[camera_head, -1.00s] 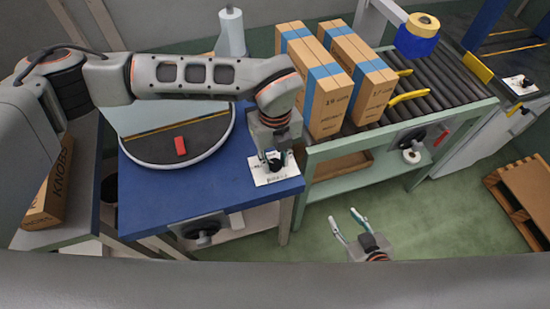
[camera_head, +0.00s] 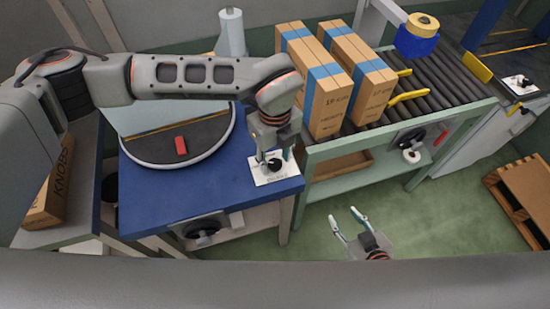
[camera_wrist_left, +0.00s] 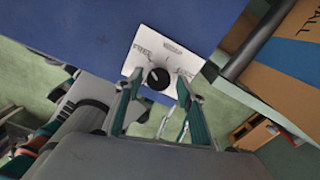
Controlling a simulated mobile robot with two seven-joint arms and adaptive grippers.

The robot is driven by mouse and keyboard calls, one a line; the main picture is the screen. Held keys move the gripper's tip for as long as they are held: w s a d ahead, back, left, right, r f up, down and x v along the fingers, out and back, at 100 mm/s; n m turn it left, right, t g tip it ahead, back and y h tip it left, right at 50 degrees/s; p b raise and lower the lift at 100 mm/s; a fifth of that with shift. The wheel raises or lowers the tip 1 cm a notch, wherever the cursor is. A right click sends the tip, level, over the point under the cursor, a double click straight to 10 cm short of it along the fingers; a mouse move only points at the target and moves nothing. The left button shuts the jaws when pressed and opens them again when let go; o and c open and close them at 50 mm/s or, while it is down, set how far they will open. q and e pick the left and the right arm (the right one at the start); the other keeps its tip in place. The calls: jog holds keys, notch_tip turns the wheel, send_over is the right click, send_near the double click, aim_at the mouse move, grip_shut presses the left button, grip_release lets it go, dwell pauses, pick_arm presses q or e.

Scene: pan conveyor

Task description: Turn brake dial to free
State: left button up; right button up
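The brake dial (camera_head: 274,165) is a round black knob on a white label plate (camera_head: 262,178) at the right front corner of the blue table. In the left wrist view the dial (camera_wrist_left: 158,78) has a small pale mark near its upper left, toward the left-hand word, which looks like FREE. Other words are printed at the top and right of the plate (camera_wrist_left: 140,62). My left gripper (camera_head: 274,155) points down over the dial. Its fingers (camera_wrist_left: 158,85) are spread, one to each side of the dial, with visible gaps. My right gripper (camera_head: 346,222) is open and empty over the floor.
Taped cartons (camera_head: 330,105) stand on the roller conveyor (camera_head: 450,80) to the right. A black handwheel (camera_head: 203,229) is on the table's front.

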aim_at(275, 163)
pick_arm(q)
notch_tip(275, 163, up, 12)
dwell(0.8)
jog(key=shift+s, duration=0.1)
dwell(0.4)
